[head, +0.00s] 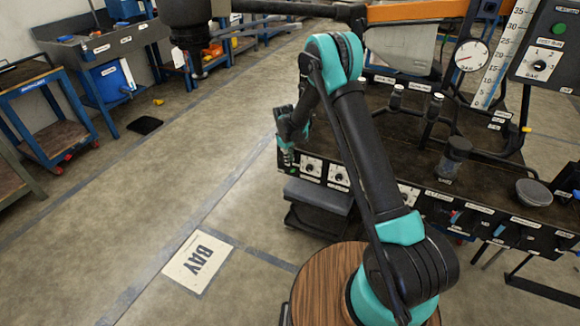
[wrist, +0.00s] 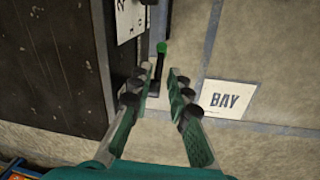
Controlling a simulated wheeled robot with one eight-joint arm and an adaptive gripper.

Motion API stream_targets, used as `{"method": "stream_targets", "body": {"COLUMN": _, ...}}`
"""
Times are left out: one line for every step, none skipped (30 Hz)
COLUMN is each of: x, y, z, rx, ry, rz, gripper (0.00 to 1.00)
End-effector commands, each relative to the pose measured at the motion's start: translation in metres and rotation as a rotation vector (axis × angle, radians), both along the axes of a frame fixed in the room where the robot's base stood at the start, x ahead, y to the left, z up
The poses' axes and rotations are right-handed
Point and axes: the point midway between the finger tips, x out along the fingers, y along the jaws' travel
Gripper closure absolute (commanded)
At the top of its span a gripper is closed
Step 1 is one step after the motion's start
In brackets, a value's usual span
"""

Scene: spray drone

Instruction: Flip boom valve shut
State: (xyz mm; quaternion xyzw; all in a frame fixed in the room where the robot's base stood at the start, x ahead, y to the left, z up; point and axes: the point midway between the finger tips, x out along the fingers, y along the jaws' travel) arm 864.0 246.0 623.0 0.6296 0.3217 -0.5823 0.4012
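A lever with a green tip (wrist: 161,50) stands out from the dark panel edge in the wrist view. It looks like the boom valve's handle, but no label for it is readable there. My gripper (wrist: 163,85) is open, with its two fingers apart and nothing held. The lever shows just beyond and between the fingertips; I cannot tell whether they touch it. In the head view my gripper (head: 286,156) hangs at the left end of the bench front, and a small green spot (head: 295,170) shows just below it. My wrist hides part of that corner.
The dark bench (head: 470,185) carries canisters, a gauge (head: 471,56) and several labelled dials along its front. A dark step-like block (head: 318,195) sits below its left end. A BAY sign (head: 198,261) lies on the open floor. Blue carts (head: 45,110) stand at left.

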Motion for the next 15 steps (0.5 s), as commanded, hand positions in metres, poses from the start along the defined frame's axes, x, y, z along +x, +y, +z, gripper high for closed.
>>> {"method": "stream_targets", "body": {"x": 0.001, "y": -0.001, "z": -0.010, "rx": 0.000, "ry": 0.000, "rz": 0.000, "gripper": 0.82}}
{"method": "stream_targets", "body": {"x": 0.002, "y": -0.001, "z": -0.015, "rx": 0.000, "ry": 0.000, "rz": 0.000, "gripper": 0.82}}
{"method": "stream_targets", "body": {"x": 0.003, "y": -0.001, "z": -0.021, "rx": 0.000, "ry": 0.000, "rz": 0.000, "gripper": 0.82}}
{"method": "stream_targets", "body": {"x": 0.003, "y": -0.002, "z": -0.025, "rx": 0.000, "ry": 0.000, "rz": 0.000, "gripper": 0.82}}
{"method": "stream_targets", "body": {"x": 0.004, "y": -0.002, "z": -0.029, "rx": 0.000, "ry": 0.000, "rz": 0.000, "gripper": 0.82}}
{"method": "stream_targets", "body": {"x": 0.004, "y": -0.002, "z": -0.033, "rx": 0.000, "ry": 0.000, "rz": 0.000, "gripper": 0.82}}
{"method": "stream_targets", "body": {"x": 0.005, "y": -0.002, "z": -0.036, "rx": 0.000, "ry": 0.000, "rz": 0.000, "gripper": 0.82}}
{"method": "stream_targets", "body": {"x": 0.005, "y": -0.003, "z": -0.038, "rx": 0.000, "ry": 0.000, "rz": 0.000, "gripper": 0.82}}
{"method": "stream_targets", "body": {"x": 0.005, "y": -0.003, "z": -0.041, "rx": 0.000, "ry": 0.000, "rz": 0.000, "gripper": 0.82}}
{"method": "stream_targets", "body": {"x": 0.005, "y": -0.003, "z": -0.043, "rx": 0.000, "ry": 0.000, "rz": 0.000, "gripper": 0.82}}
{"method": "stream_targets", "body": {"x": 0.005, "y": -0.003, "z": -0.044, "rx": 0.000, "ry": 0.000, "rz": 0.000, "gripper": 0.82}}
{"method": "stream_targets", "body": {"x": 0.005, "y": -0.003, "z": -0.046, "rx": 0.000, "ry": 0.000, "rz": 0.000, "gripper": 0.82}}
{"method": "stream_targets", "body": {"x": 0.006, "y": -0.003, "z": -0.046, "rx": 0.000, "ry": 0.000, "rz": 0.000, "gripper": 0.82}}
{"method": "stream_targets", "body": {"x": 0.006, "y": -0.003, "z": -0.047, "rx": 0.000, "ry": 0.000, "rz": 0.000, "gripper": 0.82}}
{"method": "stream_targets", "body": {"x": 0.006, "y": -0.003, "z": -0.047, "rx": 0.000, "ry": 0.000, "rz": 0.000, "gripper": 0.82}}
